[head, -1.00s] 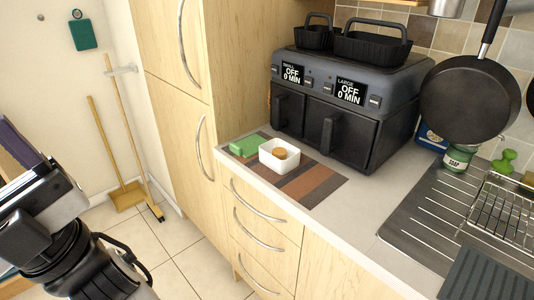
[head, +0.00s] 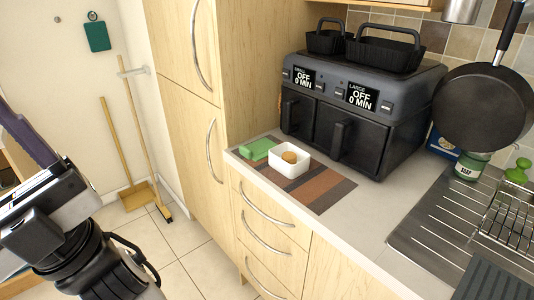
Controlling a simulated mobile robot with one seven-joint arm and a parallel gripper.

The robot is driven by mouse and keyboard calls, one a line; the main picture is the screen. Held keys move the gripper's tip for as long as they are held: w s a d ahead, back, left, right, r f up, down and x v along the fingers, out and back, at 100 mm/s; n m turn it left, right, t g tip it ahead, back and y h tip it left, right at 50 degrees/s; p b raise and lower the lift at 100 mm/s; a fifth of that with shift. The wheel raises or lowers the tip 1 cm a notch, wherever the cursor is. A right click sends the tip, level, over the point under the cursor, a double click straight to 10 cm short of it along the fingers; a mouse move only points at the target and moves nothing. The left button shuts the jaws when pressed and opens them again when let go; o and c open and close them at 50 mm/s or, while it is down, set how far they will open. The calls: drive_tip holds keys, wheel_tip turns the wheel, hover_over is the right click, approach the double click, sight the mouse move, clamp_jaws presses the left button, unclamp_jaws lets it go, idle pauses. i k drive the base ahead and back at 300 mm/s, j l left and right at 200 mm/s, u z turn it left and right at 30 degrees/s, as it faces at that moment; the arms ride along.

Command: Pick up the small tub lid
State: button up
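A small green piece (head: 257,149), which looks like the tub lid, lies on the striped mat at the left end of the counter. Right beside it stands a small white open tub (head: 291,170) with a round brown item (head: 289,157) in it. My gripper (head: 28,140) is only partly in view at the left edge, far to the left of the counter and apart from the green piece. Its fingertips are not clearly shown, so I cannot tell whether it is open or shut.
A black two-drawer air fryer (head: 361,112) stands just behind the mat (head: 322,190). A tall wooden cupboard (head: 183,130) borders the counter on the left. A hanging pan (head: 484,106) and drying rack (head: 507,215) are at right. Floor before the drawers is clear.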

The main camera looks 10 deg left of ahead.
sight(256, 151)
drive_tip(key=i+j+u, duration=0.25)
drive_tip(key=i+j, duration=0.15)
drive_tip(key=i+j+u, duration=0.3)
drive_tip(key=i+j, duration=0.2)
drive_tip(key=i, duration=0.35)
